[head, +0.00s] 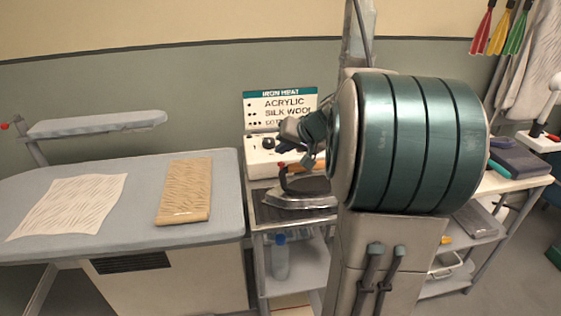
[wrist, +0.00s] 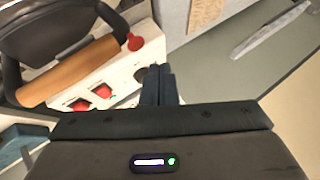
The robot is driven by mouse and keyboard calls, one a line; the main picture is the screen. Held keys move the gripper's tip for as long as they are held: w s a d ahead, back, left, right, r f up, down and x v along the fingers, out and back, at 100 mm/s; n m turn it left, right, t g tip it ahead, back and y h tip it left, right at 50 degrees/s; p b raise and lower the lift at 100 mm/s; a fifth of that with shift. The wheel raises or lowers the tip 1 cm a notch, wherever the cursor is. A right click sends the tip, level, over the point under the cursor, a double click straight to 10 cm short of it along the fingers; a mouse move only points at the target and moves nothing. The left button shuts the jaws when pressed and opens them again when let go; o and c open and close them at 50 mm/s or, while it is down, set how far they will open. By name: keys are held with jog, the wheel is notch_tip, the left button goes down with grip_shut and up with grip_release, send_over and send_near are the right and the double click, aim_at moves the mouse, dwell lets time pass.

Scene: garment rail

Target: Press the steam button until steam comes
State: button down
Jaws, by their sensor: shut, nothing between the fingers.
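The iron (head: 300,199) stands on a dark rest on the trolley, with a dark frame and a wooden handle (wrist: 70,70). A red button (wrist: 136,42) shows at the handle's end; it also shows small in the head view (head: 282,165). My gripper (wrist: 160,70) is shut and empty. In the wrist view its fingertips are just right of and below the red button, apart from it in the picture; the depth gap is unclear. In the head view my gripper (head: 281,148) is above the handle, partly hidden by my arm. I see no steam.
Behind the iron is a white unit (wrist: 122,88) with red switches, a green light and a dark dial (wrist: 140,74). A heat sign (head: 281,105) stands behind it. The ironing board (head: 130,225) at left holds a white cloth (head: 68,205) and a tan patterned piece (head: 185,190).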

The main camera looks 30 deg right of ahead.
notch_tip(320, 180, up, 4)
jog(key=shift+f+p, duration=0.2)
jog(key=shift+p, duration=0.55)
jog(key=s+a+f+n+g, duration=0.3)
jog(key=s+a+g, duration=0.1)
jog(key=s+a, duration=0.8)
jog(key=s+a+f+n+h, duration=0.1)
jog(key=s+a+f, duration=0.1)
jog(key=s, duration=0.4)
jog(key=s+a+f+n+g+h, duration=0.1)
jog(key=s+a+f+h, duration=0.1)
jog(key=s, duration=0.4)
jog(key=shift+s+a+f+g, duration=0.15)
jog(key=shift+s+f+g, duration=0.05)
jog(key=shift+f+g, duration=0.1)
